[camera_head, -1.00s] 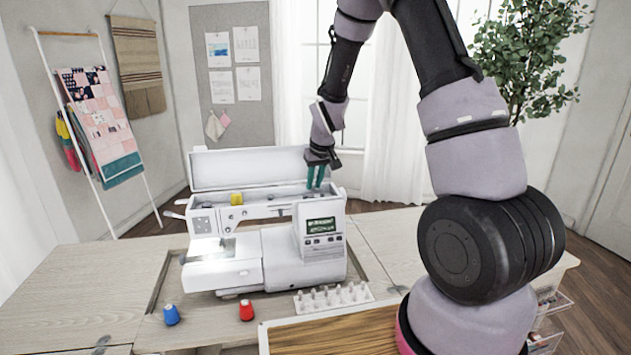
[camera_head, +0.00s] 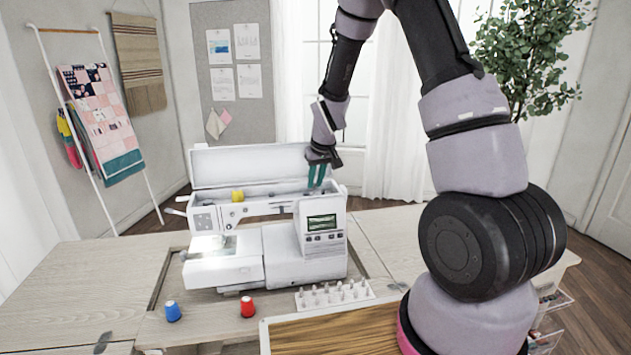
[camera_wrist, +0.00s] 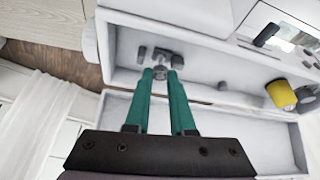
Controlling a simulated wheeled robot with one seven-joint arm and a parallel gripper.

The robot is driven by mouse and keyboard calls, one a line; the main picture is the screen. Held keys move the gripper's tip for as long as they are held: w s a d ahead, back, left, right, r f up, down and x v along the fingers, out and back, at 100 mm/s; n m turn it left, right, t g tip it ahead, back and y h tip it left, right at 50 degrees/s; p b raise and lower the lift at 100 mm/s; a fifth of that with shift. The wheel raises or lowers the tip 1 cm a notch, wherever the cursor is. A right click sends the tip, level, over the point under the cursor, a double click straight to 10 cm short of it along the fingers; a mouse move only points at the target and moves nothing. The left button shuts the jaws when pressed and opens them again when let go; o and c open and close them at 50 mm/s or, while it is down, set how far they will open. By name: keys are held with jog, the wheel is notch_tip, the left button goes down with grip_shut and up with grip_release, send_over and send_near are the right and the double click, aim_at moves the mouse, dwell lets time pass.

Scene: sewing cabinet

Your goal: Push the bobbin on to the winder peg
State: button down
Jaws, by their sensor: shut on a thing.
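My gripper (camera_head: 317,182) points down into the open top of the white sewing machine (camera_head: 320,265), at its right end. Its two green fingers also show in the wrist view (camera_wrist: 161,76). They are closed on a small greyish bobbin (camera_wrist: 160,72) held between the tips. Small grey winder parts (camera_wrist: 165,55) sit on the machine's top right by the bobbin. The winder peg itself cannot be made out apart from the bobbin and fingers, so I cannot tell whether the bobbin is around it. In the head view the bobbin is too small to tell.
The machine's raised lid (camera_head: 245,165) stands behind the fingers. A yellow spool (camera_head: 238,196) sits in the top tray. A blue spool (camera_head: 172,311), a red spool (camera_head: 248,307) and a white rack (camera_head: 335,295) are in front of the machine. The table's left side is clear.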

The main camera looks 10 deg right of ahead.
jog(key=shift+f, duration=0.8)
dwell(0.4)
jog(key=c, duration=0.7)
grip_release()
jog(key=shift+s, duration=0.1)
jog(key=v, duration=1)
jog(key=shift+r, duration=0.4)
jog(key=s+d+r+m+t, duration=0.1)
jog(key=s+d+r+m, duration=0.25)
jog(key=s+r, duration=1)
jog(key=s+r+m, duration=0.1)
jog(key=s+r, duration=0.1)
jog(key=s, duration=0.2)
jog(key=s+d+r+t, duration=0.1)
jog(key=s+r, duration=0.1)
jog(key=s, duration=0.2)
jog(key=s+r+m+y, duration=0.1)
jog(key=s+r, duration=0.2)
jog(key=s, duration=0.1)
jog(key=shift+s+d+m+t, duration=0.25)
jog(key=shift+s+m+t, duration=0.05)
jog(key=shift+s+m, duration=0.05)
